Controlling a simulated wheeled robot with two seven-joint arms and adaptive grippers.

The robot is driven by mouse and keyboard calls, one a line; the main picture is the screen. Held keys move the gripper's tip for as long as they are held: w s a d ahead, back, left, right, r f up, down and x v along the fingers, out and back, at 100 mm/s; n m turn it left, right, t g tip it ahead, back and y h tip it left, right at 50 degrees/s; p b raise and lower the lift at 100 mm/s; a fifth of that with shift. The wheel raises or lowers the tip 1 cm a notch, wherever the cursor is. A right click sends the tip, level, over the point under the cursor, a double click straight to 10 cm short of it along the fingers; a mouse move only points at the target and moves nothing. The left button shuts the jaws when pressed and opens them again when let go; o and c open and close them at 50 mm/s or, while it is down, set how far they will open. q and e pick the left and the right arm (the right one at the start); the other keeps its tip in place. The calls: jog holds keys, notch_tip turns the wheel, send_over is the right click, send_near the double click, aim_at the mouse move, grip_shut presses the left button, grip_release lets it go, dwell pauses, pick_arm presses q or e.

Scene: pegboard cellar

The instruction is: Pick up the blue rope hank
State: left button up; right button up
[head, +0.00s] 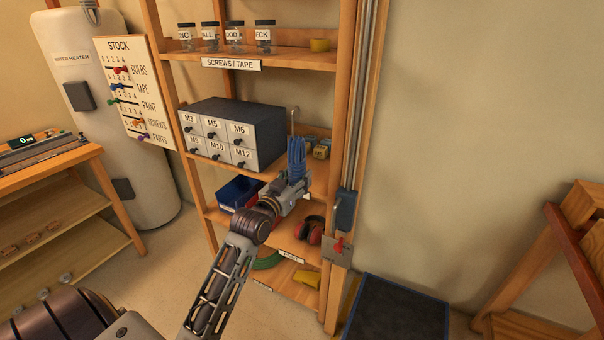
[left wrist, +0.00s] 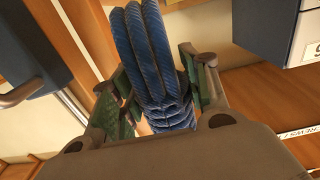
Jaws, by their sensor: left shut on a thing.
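The blue rope hank (head: 297,160) hangs upright at the right part of the shelf unit, below a metal hook (head: 294,112). In the left wrist view the hank (left wrist: 148,50) rises between the two fingers. My left gripper (head: 295,183) reaches it from the front and is shut on its lower, wrapped part; the fingers also show in the left wrist view (left wrist: 160,100). I cannot tell whether the hank still rests on the hook. My right gripper is not in view.
A grey drawer cabinet (head: 231,132) stands left of the hank. Below are a blue bin (head: 238,190) and red earmuffs (head: 309,229). The wooden shelf post (head: 348,110) with a blue box (head: 346,210) is close on the right.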

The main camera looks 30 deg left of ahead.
pick_arm(q)
jog(key=shift+s, duration=1.25)
